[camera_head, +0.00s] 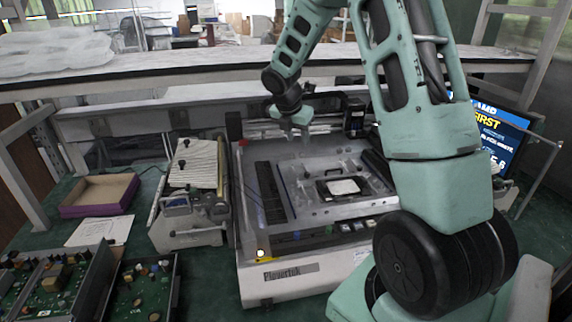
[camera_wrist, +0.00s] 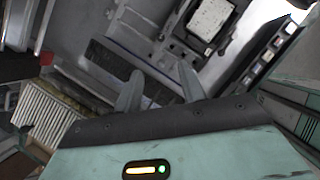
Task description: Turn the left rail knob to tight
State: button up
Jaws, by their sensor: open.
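A light grey machine (camera_head: 300,268) stands on the bench, with a raised inner plate (camera_head: 300,203) carrying rails and small fittings. A black-framed holder with a white square (camera_head: 344,187) sits on this plate; the white square also shows in the wrist view (camera_wrist: 210,18). Small fittings stand near the plate's left rail, but I cannot tell which is the left rail knob or how it is turned. My gripper (camera_head: 294,136) is above the rear of the machine, apart from the plate. In the wrist view its two fingers (camera_wrist: 160,88) are spread, with nothing between them.
A smaller device with a ribbed top and black knobs (camera_head: 193,205) stands left of the machine. A purple-edged box (camera_head: 99,195) and open circuit-board trays (camera_head: 50,285) lie further left. A shelf (camera_head: 200,62) crosses behind. A monitor (camera_head: 500,135) stands at the right.

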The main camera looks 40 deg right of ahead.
aim_at(307, 173)
jog(key=p+x, duration=0.2)
jog(key=x, duration=1.5)
jog(key=shift+s+a+p, duration=0.1)
jog(key=shift+s+p, duration=0.05)
jog(key=shift+p, duration=0.15)
grip_shut()
